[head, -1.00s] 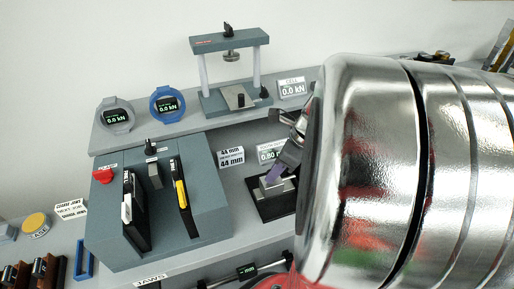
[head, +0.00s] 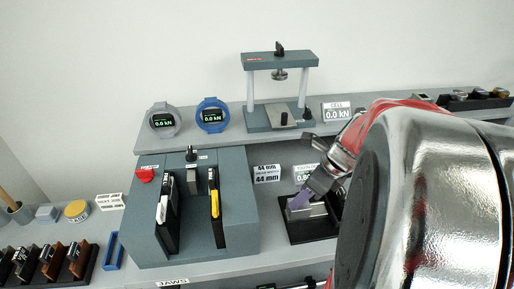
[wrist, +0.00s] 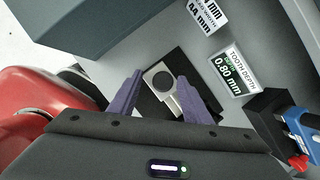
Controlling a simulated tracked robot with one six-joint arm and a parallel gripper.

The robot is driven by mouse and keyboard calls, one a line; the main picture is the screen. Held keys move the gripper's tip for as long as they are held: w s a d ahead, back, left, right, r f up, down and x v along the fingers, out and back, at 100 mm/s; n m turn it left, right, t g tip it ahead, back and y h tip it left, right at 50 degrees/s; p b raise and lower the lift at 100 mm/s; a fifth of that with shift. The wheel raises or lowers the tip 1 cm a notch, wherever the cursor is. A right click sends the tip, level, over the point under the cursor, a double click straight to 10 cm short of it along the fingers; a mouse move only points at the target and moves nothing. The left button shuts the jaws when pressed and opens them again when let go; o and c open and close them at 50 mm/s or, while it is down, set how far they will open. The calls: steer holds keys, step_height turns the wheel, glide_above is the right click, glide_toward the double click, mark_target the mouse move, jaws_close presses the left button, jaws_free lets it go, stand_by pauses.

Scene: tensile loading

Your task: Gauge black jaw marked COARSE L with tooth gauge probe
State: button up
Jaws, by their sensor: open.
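In the head view my gripper (head: 300,197) is low over the same black base (head: 312,232); contact cannot be told. Several black and brown jaws stand in a rack (head: 90,268) at lower left. Their marks are too small to read, so I cannot tell which is COARSE L.
A grey block (head: 235,190) with two upright black plates, one white-topped and one yellow-topped, stands left of the gauge. A small press (head: 280,58) stands on the shelf behind. In the wrist view a blue-and-black device (wrist: 290,120) is close on the right.

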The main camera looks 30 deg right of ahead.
steer(key=shift+d+r, duration=0.1)
steer(key=shift+r, duration=0.25)
steer(key=v, duration=1.3)
